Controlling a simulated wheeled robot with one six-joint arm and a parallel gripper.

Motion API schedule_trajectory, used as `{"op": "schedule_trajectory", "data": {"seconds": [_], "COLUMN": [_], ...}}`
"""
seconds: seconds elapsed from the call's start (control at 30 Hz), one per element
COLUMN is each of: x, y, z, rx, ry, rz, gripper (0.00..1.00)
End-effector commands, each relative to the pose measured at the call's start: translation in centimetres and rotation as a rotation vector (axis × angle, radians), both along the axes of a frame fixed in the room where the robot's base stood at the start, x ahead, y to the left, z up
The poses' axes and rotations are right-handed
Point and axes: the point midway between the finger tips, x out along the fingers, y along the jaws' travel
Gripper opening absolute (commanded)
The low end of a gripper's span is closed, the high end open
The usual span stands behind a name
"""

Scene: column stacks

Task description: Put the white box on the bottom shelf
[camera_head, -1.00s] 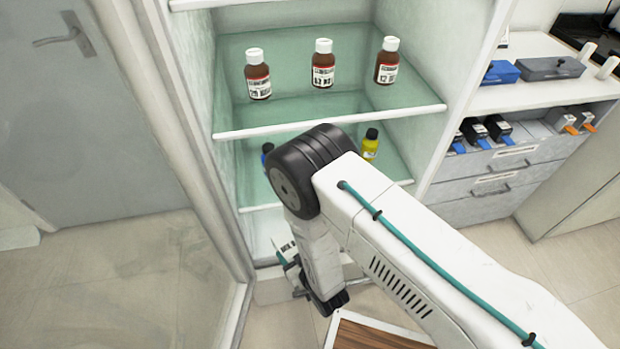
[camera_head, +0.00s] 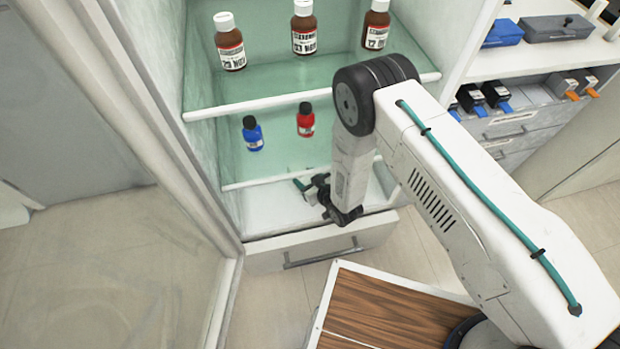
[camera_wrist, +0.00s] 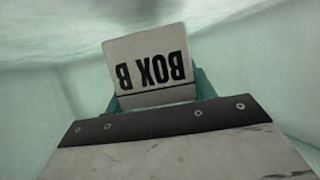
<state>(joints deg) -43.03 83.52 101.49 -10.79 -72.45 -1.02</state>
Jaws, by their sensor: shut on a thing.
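The white box (camera_wrist: 147,62), marked BOX B, shows upside down in the wrist view between the teal fingers of my gripper (camera_wrist: 160,98). My gripper is shut on it. In the head view my gripper (camera_head: 304,184) reaches into the bottom compartment, over the white bottom shelf (camera_head: 268,212) and below the glass shelf above it. The box itself is hidden or too small to make out there. I cannot tell whether the box touches the shelf.
Several brown bottles (camera_head: 304,28) stand on the top shelf. A drawer front (camera_head: 322,247) lies below the bottom shelf. A glass door (camera_head: 120,170) stands at the left.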

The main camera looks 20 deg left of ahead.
Motion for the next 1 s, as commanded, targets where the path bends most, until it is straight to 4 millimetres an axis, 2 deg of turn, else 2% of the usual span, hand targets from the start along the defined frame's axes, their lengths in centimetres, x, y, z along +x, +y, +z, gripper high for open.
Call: {"op": "schedule_trajectory", "data": {"seconds": [0.23, 0.3, 0.43, 0.83, 0.87, 0.9, 0.93, 1.0], "x": [2.3, 2.0, 2.1, 2.1, 2.1, 2.1, 2.1, 2.1], "y": [-0.6, -0.5, -0.5, -0.5, -0.5, -0.5, -0.5, -0.5], "z": [-0.6, -2.0, -3.5, -4.0, -4.0, -4.0, -4.0, -4.0], "rx": [0.000, -0.001, 0.000, 0.000, 0.000, 0.000, 0.000, 0.000], "ry": [0.000, 0.002, 0.000, 0.000, 0.000, 0.000, 0.000, 0.000], "rz": [-0.003, -0.001, -0.002, -0.003, -0.003, -0.003, -0.003, -0.003], "gripper": [0.24, 0.24, 0.24, 0.24, 0.57, 0.68, 0.76, 0.76]}}
